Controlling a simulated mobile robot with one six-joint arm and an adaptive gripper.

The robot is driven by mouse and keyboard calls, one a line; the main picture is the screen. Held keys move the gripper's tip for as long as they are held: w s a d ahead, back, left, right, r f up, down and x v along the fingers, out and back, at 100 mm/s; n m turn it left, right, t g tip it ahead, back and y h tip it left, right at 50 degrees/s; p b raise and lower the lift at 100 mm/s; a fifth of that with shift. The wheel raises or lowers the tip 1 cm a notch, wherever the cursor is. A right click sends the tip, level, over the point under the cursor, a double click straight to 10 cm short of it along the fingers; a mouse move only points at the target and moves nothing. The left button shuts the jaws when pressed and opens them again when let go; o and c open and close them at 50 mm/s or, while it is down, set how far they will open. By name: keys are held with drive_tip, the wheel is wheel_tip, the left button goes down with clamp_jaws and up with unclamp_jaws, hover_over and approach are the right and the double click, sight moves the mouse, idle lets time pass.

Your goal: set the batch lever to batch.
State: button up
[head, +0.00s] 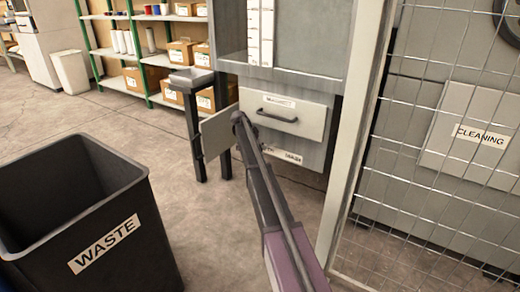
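No lever marked batch can be made out in the head view. The grey machine (340,88) stands at the centre, with a labelled drawer front (308,117) and a dark bar handle (277,117). Below the drawer a small white label (294,158) is too small to read. My arm reaches up from the bottom edge to the machine's left front. Its dark far end, with my gripper (238,118), is just left of the drawer front. The fingers are too small and dark to tell open from shut, and contact cannot be told. My arm hides part of the machine's lower front.
A black bin labelled WASTE (105,245) stands at the lower left. A grey plate (217,132) sticks out left of the machine, below a small tray (191,78). A wire mesh fence (440,130) closes off the right. Shelves (145,55) stand behind; floor between is clear.

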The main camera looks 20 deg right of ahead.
drive_tip(key=shift+o, duration=1.2)
drive_tip(key=shift+s+a, duration=0.1)
drive_tip(key=shift+s, duration=0.05)
drive_tip(key=s+a+r+n+y+p, duration=0.2)
drive_tip(key=s+a+r+n+p, duration=0.45)
drive_tip(key=s, duration=0.95)
drive_tip(key=s+a+r+n+t+y+p, duration=0.1)
drive_tip(key=s+a+r+y+p, duration=0.3)
drive_tip(key=s+a, duration=0.9)
drive_tip(key=s+a+r+n+p, duration=0.45)
drive_tip(key=s+p, duration=0.25)
drive_tip(key=s, duration=1.3)
wheel_tip(320, 180, up, 37)
drive_tip(key=w+p, duration=0.1)
drive_tip(key=p, duration=3.6)
drive_tip(key=shift+w+r+m, duration=0.2)
drive_tip(key=shift+w+m, duration=0.05)
drive_tip(key=shift+m, duration=0.15)
drive_tip(key=shift+d, duration=0.1)
